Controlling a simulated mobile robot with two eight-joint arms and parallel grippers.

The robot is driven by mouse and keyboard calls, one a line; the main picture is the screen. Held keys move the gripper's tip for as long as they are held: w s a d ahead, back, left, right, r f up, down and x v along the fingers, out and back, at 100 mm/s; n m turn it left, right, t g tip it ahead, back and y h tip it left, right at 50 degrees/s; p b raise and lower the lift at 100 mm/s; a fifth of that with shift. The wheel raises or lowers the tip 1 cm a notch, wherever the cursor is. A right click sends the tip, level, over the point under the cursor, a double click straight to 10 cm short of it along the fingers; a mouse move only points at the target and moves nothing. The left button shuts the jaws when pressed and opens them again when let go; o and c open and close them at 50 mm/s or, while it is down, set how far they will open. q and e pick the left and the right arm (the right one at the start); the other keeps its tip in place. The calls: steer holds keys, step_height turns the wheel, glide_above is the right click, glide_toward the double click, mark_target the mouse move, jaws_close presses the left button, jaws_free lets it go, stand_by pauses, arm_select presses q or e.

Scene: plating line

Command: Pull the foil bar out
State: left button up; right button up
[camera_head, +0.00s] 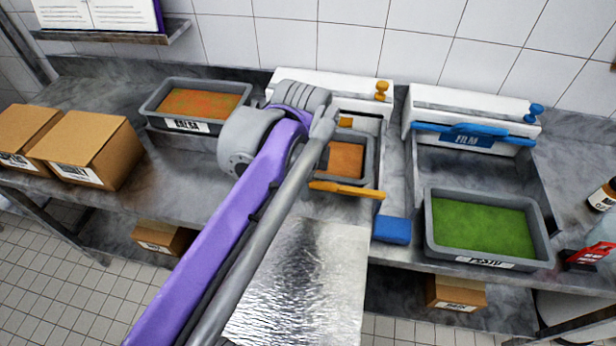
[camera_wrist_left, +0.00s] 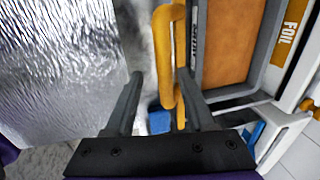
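The orange foil bar (camera_head: 346,190) lies across the front of the left white dispenser. A shiny silver foil sheet (camera_head: 305,285) extends from near the bar past the counter's front edge. In the left wrist view, the bar's orange handle (camera_wrist_left: 166,62) shows between the fingers of my left gripper (camera_wrist_left: 159,85), nearer the right finger. The gripper is open, with a gap beside the handle. The foil (camera_wrist_left: 65,65) fills the left of that view. In the head view my left arm hides the gripper and part of the bar. My right gripper is not in view.
An orange-filled tray (camera_head: 368,172) sits inside the foil dispenser. A blue block (camera_head: 391,230) is at its front right. The FILM dispenser with a blue bar (camera_head: 472,138) and a green pesto tray (camera_head: 430,235) stand right. Another tray (camera_head: 150,108) and cardboard boxes (camera_head: 92,150) stand left.

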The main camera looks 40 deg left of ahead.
arm_select(q)
steer(key=shift+w+a, duration=0.1)
steer(key=shift+w, duration=0.05)
steer(key=shift+r, duration=0.3)
step_height(320, 180, up, 10)
steer(key=s+d, duration=0.1)
steer(key=s, duration=0.1)
steer(key=shift+p, duration=0.35)
